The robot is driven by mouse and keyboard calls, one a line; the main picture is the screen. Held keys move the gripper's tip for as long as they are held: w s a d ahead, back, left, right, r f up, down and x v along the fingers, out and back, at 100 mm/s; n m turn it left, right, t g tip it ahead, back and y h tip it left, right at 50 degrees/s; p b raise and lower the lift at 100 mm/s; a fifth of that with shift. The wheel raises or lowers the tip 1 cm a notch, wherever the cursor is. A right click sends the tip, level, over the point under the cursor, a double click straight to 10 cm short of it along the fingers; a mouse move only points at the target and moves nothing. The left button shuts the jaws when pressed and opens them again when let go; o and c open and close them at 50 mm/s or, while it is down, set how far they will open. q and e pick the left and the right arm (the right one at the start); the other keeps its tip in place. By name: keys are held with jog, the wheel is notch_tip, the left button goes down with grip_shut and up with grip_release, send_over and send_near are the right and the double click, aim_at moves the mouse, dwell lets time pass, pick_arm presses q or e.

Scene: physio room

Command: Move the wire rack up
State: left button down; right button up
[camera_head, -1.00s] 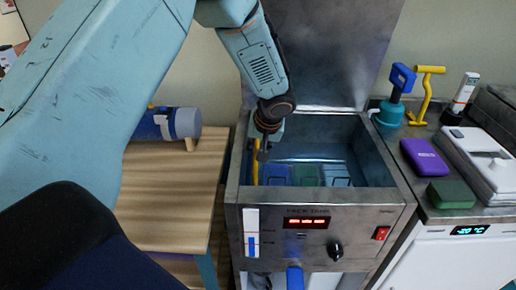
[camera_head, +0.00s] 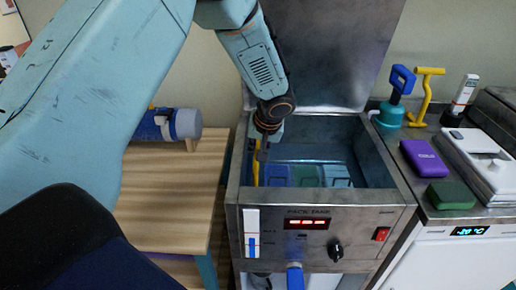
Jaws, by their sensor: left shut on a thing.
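The wire rack sits inside the open metal tank (camera_head: 323,195); its thin wires are hard to make out around the blue and green packs (camera_head: 305,176) low in the water. A yellow upright handle (camera_head: 255,170) rises at the tank's left inner side and appears to belong to the rack. My left gripper (camera_head: 262,153) reaches down from above into the tank's left side and is shut at this yellow handle. The gripper's fingertips are small and dark, so the exact contact is unclear. My right gripper is not in view.
The tank's raised lid (camera_head: 325,50) stands behind. On the right counter are a purple pack (camera_head: 423,158), a green pack (camera_head: 451,195), a teal tool with a blue handle (camera_head: 392,112) and a yellow tool (camera_head: 424,98). A wooden table (camera_head: 170,195) stands left.

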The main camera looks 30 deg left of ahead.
pick_arm(q)
notch_tip(320, 180, up, 16)
jog(key=p, duration=0.7)
jog(key=shift+w+f, duration=0.2)
jog(key=shift+f, duration=0.05)
jog(key=shift+r, duration=0.1)
jog(key=c, duration=1.6)
grip_release()
jog(key=shift+s+d, duration=0.1)
jog(key=shift+s, duration=0.2)
